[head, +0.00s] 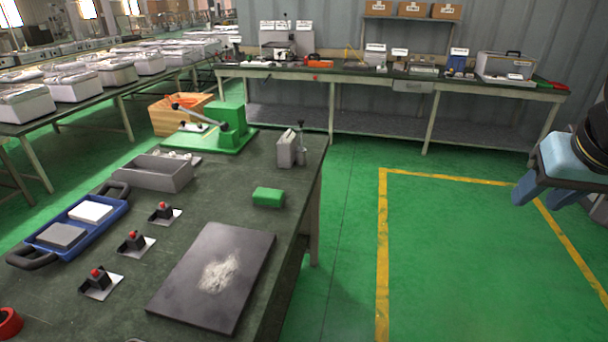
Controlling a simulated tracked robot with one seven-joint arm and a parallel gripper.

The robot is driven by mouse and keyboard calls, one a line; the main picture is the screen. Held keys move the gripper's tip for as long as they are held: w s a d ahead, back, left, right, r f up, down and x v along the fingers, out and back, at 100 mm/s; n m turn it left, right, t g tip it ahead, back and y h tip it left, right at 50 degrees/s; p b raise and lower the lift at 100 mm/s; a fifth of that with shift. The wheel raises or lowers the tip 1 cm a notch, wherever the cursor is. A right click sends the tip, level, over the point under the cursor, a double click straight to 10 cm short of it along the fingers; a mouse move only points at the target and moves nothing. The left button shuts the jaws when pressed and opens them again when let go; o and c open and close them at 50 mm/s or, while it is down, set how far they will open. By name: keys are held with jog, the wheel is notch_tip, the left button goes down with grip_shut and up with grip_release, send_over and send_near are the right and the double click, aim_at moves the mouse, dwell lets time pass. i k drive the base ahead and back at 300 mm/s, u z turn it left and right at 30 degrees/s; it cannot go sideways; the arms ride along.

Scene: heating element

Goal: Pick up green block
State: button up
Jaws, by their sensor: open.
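The green block (268,197) lies on the dark workbench (160,220), near its right edge and behind the dark slab. Nothing touches the block and its top and front are in plain view. My gripper (530,200) is at the far right of the head view, with blue fingers pointing down. It is open and empty. It hangs over the green floor, well to the right of the bench and apart from the block. Part of it is cut off by the frame edge.
A dark slab (191,288) with pale powder lies in front of the block. Behind it stands a grey box (286,150) with an upright rod beside it. A green lever press (231,125), grey bin (155,170) and blue tray (105,229) stand left. Floor right of the bench is clear.

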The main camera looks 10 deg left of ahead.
aim_at(262, 196)
jog(key=u, duration=0.2)
jog(key=i, duration=1.1)
jog(key=u, duration=0.6)
